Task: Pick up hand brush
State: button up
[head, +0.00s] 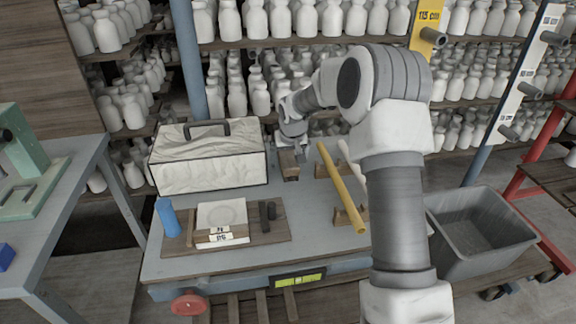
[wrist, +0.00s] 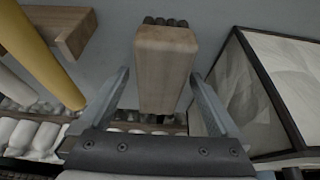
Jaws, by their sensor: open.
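The hand brush (head: 288,164) stands at the back of the grey work table (head: 310,222), between the white case and the yellow tube. In the wrist view, its wooden block (wrist: 165,68) fills the middle, with dark rounded tufts showing at its far end. My gripper (wrist: 160,76) is open, with one finger on each side of the block. A gap shows beside each finger, so the fingers do not appear to touch it. In the head view, my gripper is small and partly hidden behind the brush and my arm.
The white case (head: 208,175) stands close left of the brush. The yellow tube (head: 341,188) lies on wooden rests to its right. A blue cylinder (head: 168,217) and a wooden board (head: 268,237) are at the front left. Bottle shelves stand close behind; a grey bin (head: 484,262) is right.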

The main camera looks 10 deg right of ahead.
aim_at(287, 153)
jog(key=shift+w+f, duration=0.15)
jog(key=shift+f, duration=0.15)
jog(key=shift+f, duration=0.25)
dwell(0.5)
jog(key=c, duration=1.5)
jog(key=shift+c, duration=0.2)
jog(key=shift+r, duration=0.15)
notch_tip(287, 153, up, 4)
jog(key=shift+r+p, duration=0.25)
jog(key=shift+p, duration=0.35)
jog(key=w+d+r+p, duration=0.2)
jog(key=w+d+r, duration=0.2)
jog(key=d, duration=0.6)
notch_tip(287, 153, up, 3)
jog(key=shift+w+d+f, duration=0.1)
jog(key=shift+w+d, duration=0.05)
jog(key=shift+d, duration=0.25)
